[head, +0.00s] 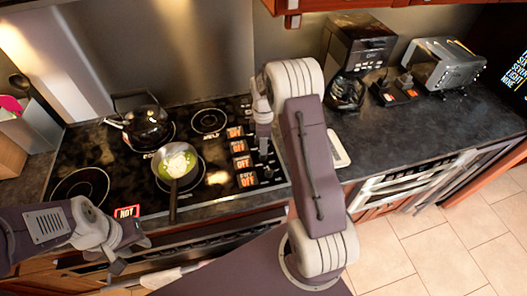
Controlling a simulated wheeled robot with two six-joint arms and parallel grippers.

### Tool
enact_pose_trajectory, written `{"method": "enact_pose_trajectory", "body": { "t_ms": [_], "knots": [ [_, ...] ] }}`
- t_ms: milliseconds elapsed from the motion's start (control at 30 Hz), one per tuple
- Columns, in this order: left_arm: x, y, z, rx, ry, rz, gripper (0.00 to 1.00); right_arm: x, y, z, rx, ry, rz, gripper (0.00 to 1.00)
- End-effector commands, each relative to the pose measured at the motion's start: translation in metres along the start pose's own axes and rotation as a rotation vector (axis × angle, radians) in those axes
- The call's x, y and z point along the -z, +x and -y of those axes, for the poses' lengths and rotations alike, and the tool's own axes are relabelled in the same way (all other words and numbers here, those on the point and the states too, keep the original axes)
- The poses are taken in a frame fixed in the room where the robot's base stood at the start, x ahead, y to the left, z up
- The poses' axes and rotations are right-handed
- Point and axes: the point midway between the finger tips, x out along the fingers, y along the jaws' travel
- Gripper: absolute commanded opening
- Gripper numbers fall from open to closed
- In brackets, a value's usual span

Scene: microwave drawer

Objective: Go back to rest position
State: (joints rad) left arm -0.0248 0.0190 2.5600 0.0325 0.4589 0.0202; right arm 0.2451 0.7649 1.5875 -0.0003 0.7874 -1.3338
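My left gripper (122,262) is at the lower left, in front of the stove's front edge. Its fingers are small and dark, and I cannot make out a gap between them. My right arm rises in the middle of the view and bends over at the top. My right gripper (264,152) points down over the right side of the cooktop, by the control labels. Its fingertips are too small to tell open from shut. I see nothing held in either gripper. A silver-fronted drawer unit (405,183) is below the counter on the right and looks closed.
A black cooktop (110,160) carries a kettle (147,127) and a pan (178,163) with pale food, its handle toward me. A coffee machine (358,45) and a toaster (445,63) stand at the back right. The tiled floor (440,250) at lower right is clear.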

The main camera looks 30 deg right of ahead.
Motion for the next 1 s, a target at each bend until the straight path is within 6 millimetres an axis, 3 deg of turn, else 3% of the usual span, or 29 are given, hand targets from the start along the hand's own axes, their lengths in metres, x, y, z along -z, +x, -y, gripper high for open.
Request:
{"method": "enact_pose_trajectory", "body": {
  "t_ms": [100, 233, 700, 767, 867, 967, 1000],
  "knots": [
    [-0.001, 0.006, 0.000, 0.000, 0.000, 0.000, 0.36, 0.001, -0.020, -0.001, -0.004, 0.000, -0.001, 0.48],
    [-0.001, 0.007, 0.000, 0.000, 0.000, 0.000, 0.36, 0.000, -0.032, 0.000, 0.000, -0.001, 0.000, 0.48],
    [-0.001, 0.006, 0.000, 0.000, 0.000, 0.000, 0.36, 0.001, -0.034, 0.000, 0.000, -0.001, 0.000, 0.48],
    [-0.001, 0.009, 0.000, 0.000, 0.000, 0.000, 0.36, 0.005, -0.034, 0.000, -0.005, -0.012, -0.001, 0.48],
    [-0.001, 0.014, 0.000, 0.000, 0.000, 0.000, 0.36, 0.024, -0.056, -0.002, -0.063, -0.052, -0.017, 0.48],
    [-0.002, 0.023, 0.000, 0.000, 0.000, 0.000, 0.36, 0.041, -0.075, 0.034, -0.079, -0.114, -0.026, 0.48],
    [-0.003, 0.026, 0.001, 0.000, 0.000, 0.000, 0.36, 0.046, -0.078, 0.055, -0.082, -0.104, -0.032, 0.48]
  ]
}}
